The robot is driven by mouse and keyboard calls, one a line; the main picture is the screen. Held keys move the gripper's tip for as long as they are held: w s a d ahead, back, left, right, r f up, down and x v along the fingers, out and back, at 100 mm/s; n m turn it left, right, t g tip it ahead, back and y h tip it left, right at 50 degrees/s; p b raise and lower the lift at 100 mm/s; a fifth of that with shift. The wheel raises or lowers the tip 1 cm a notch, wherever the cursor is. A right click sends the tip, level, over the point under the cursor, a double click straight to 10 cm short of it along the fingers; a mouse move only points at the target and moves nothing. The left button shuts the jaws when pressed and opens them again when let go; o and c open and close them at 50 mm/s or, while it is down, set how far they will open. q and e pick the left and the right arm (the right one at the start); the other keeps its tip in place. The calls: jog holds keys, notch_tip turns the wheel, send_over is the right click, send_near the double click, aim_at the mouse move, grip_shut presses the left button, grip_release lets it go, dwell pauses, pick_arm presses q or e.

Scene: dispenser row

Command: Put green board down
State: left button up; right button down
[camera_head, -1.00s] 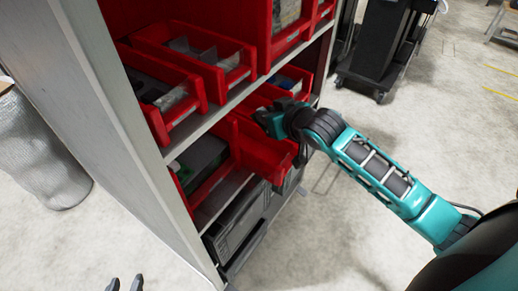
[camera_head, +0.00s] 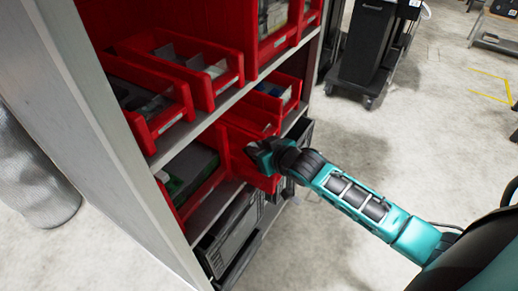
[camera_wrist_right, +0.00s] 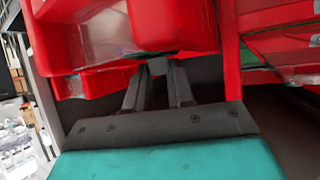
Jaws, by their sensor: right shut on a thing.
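My right gripper (camera_head: 259,154) is at the front of a red bin (camera_head: 241,165) that sticks out of the lower shelf level. I cannot clearly make out a green board. A dark item with a green edge (camera_head: 174,186) lies in a red bin at the lower left, and a green strip (camera_wrist_right: 262,75) shows at the right in the wrist view. My left gripper is not in view.
More red bins (camera_head: 182,62) stand on the shelf level above. A grey crate (camera_head: 232,235) sits on the bottom level. The cabinet's side panel (camera_head: 105,130) rises at the left.

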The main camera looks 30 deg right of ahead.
jog(key=shift+f, duration=0.6)
jog(key=c, duration=1)
grip_release()
jog(key=shift+r, duration=0.25)
jog(key=p+v, duration=0.2)
jog(key=v, duration=1)
jog(key=shift+n+g, duration=0.5)
jog(key=shift+g, duration=0.1)
jog(key=s+a+f, duration=0.2)
jog(key=s+f, duration=0.1)
jog(key=s+a+f, duration=0.3)
jog(key=f, duration=0.1)
jog(key=s+a+f, duration=0.3)
jog(key=f, duration=0.1)
jog(key=shift+s, duration=0.3)
